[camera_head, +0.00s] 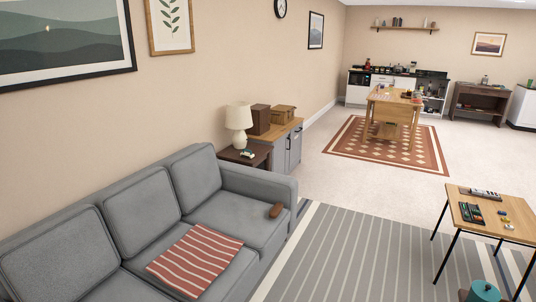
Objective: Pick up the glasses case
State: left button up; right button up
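A small brown elongated object (275,210) with rounded ends, which looks like the glasses case, lies on the right-hand seat of the grey sofa (232,215). It rests near the front corner of that seat, close to the right armrest, with nothing covering it. Neither of my grippers shows in the head view, so their state and their distance from the case cannot be seen.
A red striped cloth (195,259) lies on the sofa's middle. A low wooden table (505,232) holding small items stands at the right, with a teal lidded container (484,291) below it. The striped grey rug (360,255) between sofa and table is mostly clear.

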aim_at(276, 210)
jog(key=i+l+z, duration=0.2)
jog(key=i+z, duration=0.15)
jog(key=i, duration=0.2)
jog(key=i+z, duration=0.35)
jog(key=i, duration=0.2)
jog(key=i+j+z, duration=0.1)
jog(key=i+z, duration=0.25)
jog(key=i, duration=0.2)
jog(key=i+u, duration=0.1)
jog(key=i, duration=0.45)
jog(key=i+l+u, duration=0.1)
jog(key=i, duration=0.45)
jog(key=i+l+u, duration=0.1)
jog(key=i, duration=0.4)
